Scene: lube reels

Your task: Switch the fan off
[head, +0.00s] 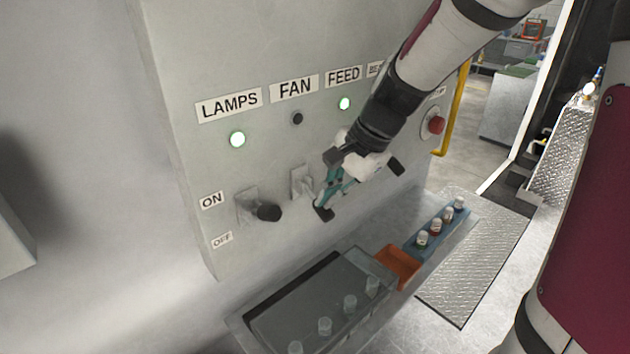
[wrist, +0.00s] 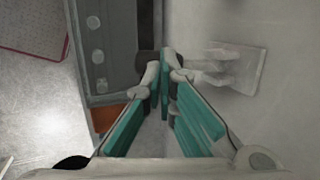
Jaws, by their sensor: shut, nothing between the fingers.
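The grey panel has a FAN label (head: 294,88) with a dark, unlit indicator (head: 297,118) under it. Below is the fan switch, a plate (head: 302,181) with a lever ending in a black knob (head: 323,212). This knob sits well below its plate, so the lever looks tilted down. My gripper (head: 328,200) has its teal fingers shut and empty, right beside the fan lever and partly covering it. In the wrist view the plate (wrist: 248,66) is right of the fingertips and the knob (wrist: 147,60) is partly behind them; I cannot tell whether they touch.
A red button (head: 437,125) is farther right. Below stand an orange bin (head: 398,266) and a grey tray (head: 310,310).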

